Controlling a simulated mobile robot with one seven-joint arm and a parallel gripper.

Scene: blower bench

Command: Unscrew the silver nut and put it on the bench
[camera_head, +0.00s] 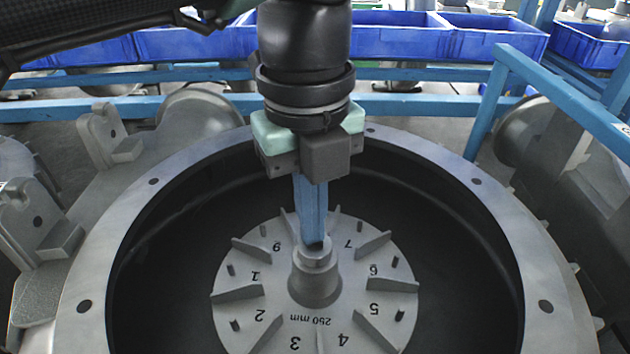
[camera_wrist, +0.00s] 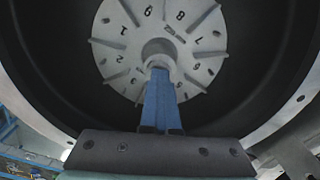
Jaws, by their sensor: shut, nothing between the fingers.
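The silver nut (camera_head: 317,258) sits at the top of the grey hub (camera_head: 315,284), in the middle of the numbered impeller disc (camera_head: 272,328). My gripper (camera_head: 314,243) points down from above with its long blue fingers together. The fingertips are right at the back of the nut in the head view and overlap it; I cannot tell whether they touch. In the wrist view the shut fingers (camera_wrist: 159,76) reach the near edge of the hub (camera_wrist: 158,48), with nothing seen between them. The nut cannot be made out clearly there.
The impeller lies inside a deep round housing with a wide metal flange (camera_head: 122,225) that surrounds my gripper. Raised vanes (camera_head: 236,292) and short pegs stand on the disc. Blue rails (camera_head: 560,92) and blue bins (camera_head: 490,36) stand behind the housing.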

